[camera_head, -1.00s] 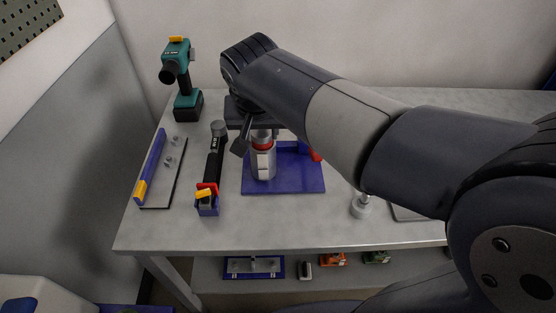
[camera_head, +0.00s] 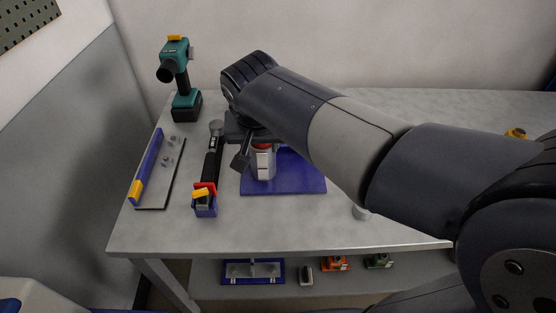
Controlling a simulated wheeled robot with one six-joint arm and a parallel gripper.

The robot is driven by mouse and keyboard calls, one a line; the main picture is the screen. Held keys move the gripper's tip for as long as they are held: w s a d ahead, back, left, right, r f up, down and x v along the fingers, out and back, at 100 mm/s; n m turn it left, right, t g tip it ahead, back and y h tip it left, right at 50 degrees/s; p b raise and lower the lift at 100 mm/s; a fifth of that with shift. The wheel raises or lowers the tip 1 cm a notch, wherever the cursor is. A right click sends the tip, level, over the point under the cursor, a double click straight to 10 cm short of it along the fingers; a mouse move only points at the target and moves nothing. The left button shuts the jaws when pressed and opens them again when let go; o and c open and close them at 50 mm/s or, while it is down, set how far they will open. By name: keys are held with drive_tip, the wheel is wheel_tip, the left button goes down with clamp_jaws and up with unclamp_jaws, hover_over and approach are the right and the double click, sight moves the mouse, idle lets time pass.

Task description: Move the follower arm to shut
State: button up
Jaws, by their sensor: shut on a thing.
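A grey-white cylinder (camera_head: 263,166) with a red band near its top stands on a blue base plate (camera_head: 300,184) on the bench. My gripper (camera_head: 242,157) is over the cylinder's upper left side, pointing down, with a dark finger beside the red band. It is shut on a part that I take to be the follower arm, but its body and my arm hide the grip. The arm also covers the space behind and right of the cylinder. I cannot make out the follower arm's position.
A green drill (camera_head: 180,85) and a grey plate with a blue bar (camera_head: 148,168) are further left. The bench front (camera_head: 270,230) is clear. Several items sit on the shelf below.

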drive_tip(key=shift+f+b, duration=0.45)
drive_tip(key=shift+f, duration=0.6)
drive_tip(key=shift+c, duration=0.2)
drive_tip(key=o, duration=1.4)
drive_tip(key=shift+w, duration=0.1)
drive_tip(key=shift+s+r+p, duration=1.7)
drive_tip(key=shift+s+r, duration=0.8)
drive_tip(key=shift+r, duration=0.05)
